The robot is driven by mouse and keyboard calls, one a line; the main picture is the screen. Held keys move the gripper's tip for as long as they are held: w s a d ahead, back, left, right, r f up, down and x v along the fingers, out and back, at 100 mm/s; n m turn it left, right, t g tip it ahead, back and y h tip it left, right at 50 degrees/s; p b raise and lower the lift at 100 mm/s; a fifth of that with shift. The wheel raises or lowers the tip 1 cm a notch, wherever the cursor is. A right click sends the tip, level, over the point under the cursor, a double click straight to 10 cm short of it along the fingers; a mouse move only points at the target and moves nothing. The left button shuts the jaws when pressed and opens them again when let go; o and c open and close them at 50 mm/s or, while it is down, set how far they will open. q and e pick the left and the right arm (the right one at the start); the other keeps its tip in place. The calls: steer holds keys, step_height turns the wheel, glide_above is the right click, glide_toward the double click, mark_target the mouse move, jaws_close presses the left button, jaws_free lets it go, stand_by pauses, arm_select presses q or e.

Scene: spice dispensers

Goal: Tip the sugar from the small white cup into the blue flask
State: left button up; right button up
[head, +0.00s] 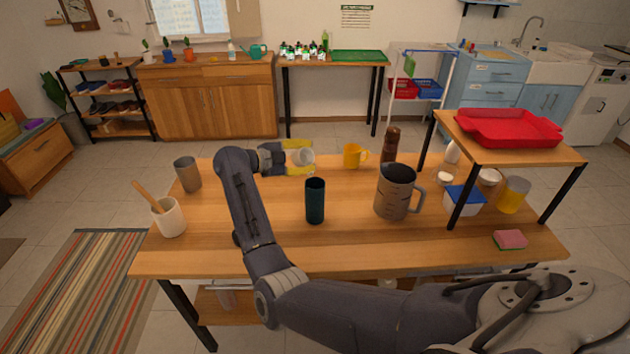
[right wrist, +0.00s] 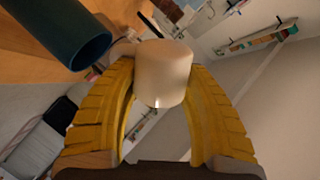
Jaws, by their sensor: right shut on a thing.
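The small white cup (head: 302,158) is held between the yellow fingers of my right gripper (head: 300,157), above the far part of the table. In the right wrist view the cup (right wrist: 163,74) sits between both curved fingers (right wrist: 160,90), which are closed on its sides. I cannot see sugar inside it. The blue flask (head: 315,203), a dark blue-green cylinder, stands upright on the table, nearer than the cup and apart from it. In the right wrist view the flask (right wrist: 62,28) is at the upper left with its rim showing. My left gripper is not in view.
A grey measuring jug (head: 395,193) stands right of the flask. A yellow mug (head: 353,156) and brown grinder (head: 391,145) stand behind. A metal tumbler (head: 187,174) and white pot (head: 170,217) are at left. A raised shelf (head: 560,152) with a red tray (head: 510,133) is at right.

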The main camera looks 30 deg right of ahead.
steer(key=shift+s+d+r+m+t+y+b, duration=0.15)
steer(key=shift+m+t+b, duration=0.15)
steer(key=shift+m+b, duration=0.3)
steer(key=shift+s+a+r+m+t+y+b, duration=0.15)
steer(key=shift+m+t+b, duration=0.15)
steer(key=shift+m+b, duration=0.3)
stand_by(0.9)
steer(key=shift+s+d+r+m+t+b, duration=0.1)
steer(key=shift+s+d+m+t+b, duration=0.15)
steer(key=shift+s+m+t+b, duration=0.3)
stand_by(0.6)
steer(key=shift+s+d+m+t+y+b, duration=0.1)
steer(key=shift+s+m+t+y+b, duration=0.25)
steer(key=shift+m+t+b, duration=0.55)
stand_by(1.3)
steer(key=shift+s+d+f+m, duration=0.1)
steer(key=shift+s+f+m, duration=0.15)
steer(key=shift+f+m, duration=0.55)
stand_by(0.7)
steer(key=shift+s+r+m+t, duration=0.1)
steer(key=shift+s+m+t, duration=0.05)
steer(key=shift+m+t, duration=0.4)
stand_by(0.5)
